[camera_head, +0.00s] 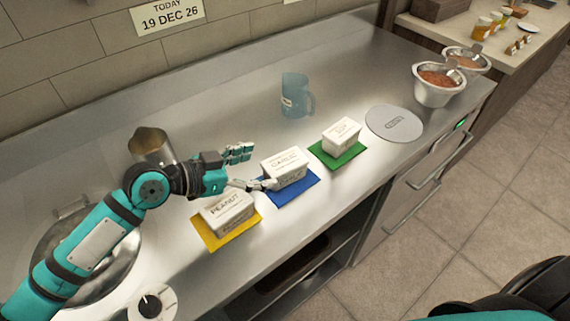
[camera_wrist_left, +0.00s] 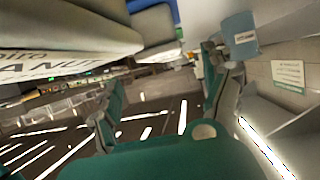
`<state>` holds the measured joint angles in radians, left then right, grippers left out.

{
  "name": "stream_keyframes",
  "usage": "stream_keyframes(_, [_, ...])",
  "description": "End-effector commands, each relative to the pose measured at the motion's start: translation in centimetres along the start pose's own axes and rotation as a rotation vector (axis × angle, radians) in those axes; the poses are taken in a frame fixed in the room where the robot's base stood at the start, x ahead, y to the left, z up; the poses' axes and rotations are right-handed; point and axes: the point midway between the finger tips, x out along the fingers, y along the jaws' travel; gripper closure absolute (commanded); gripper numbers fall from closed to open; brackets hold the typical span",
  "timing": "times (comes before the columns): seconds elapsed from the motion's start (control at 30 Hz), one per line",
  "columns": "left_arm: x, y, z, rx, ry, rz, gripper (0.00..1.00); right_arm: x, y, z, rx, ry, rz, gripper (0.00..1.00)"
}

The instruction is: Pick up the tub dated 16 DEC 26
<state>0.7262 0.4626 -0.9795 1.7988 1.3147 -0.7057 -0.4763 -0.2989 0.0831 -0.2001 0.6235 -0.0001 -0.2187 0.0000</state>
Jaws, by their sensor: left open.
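Three white lidded tubs stand in a row on the counter. The tub lettered PEANUT (camera_head: 227,212) is on a yellow mat (camera_head: 212,240), the GARLIC tub (camera_head: 287,166) on a blue mat (camera_head: 297,194), and a third tub (camera_head: 342,133) on a green mat (camera_head: 345,157). Their dates are too small to read. My left gripper (camera_head: 246,169) is open and empty, just left of the GARLIC tub and behind the PEANUT tub; contact cannot be told. In the left wrist view, its fingers (camera_wrist_left: 165,95) are spread, with the PEANUT tub (camera_wrist_left: 60,35) large at upper left. My right gripper is out of view.
A wall sign (camera_head: 168,15) reads TODAY 19 DEC 26. A blue translucent jug (camera_head: 294,95) stands behind the tubs. A round grey plate (camera_head: 393,123) and metal bowls (camera_head: 437,92) are to the right. A metal pitcher (camera_head: 151,145) stands behind my left arm.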

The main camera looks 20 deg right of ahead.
Motion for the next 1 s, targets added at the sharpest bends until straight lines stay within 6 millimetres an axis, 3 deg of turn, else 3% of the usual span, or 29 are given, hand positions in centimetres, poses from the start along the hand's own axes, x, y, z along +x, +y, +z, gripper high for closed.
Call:
stream_keyframes(0.1, [2.0, 0.0, -0.2, -0.002, 0.000, 0.001, 0.17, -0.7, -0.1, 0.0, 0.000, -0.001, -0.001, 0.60])
stream_keyframes(0.37, [3.9, 0.0, -0.2, 0.000, -0.001, 0.001, 0.17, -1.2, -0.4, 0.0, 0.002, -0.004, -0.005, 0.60])
stream_keyframes(0.63, [7.7, -0.3, -0.2, -0.003, 0.000, 0.002, 0.17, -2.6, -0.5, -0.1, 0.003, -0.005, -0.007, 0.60])
stream_keyframes(0.97, [8.4, -0.3, 0.0, 0.000, -0.001, 0.000, 0.17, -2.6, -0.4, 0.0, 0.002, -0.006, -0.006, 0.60])
stream_keyframes(1.0, [8.4, -0.3, 0.0, 0.000, -0.001, 0.000, 0.23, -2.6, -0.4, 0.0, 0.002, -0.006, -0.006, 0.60])
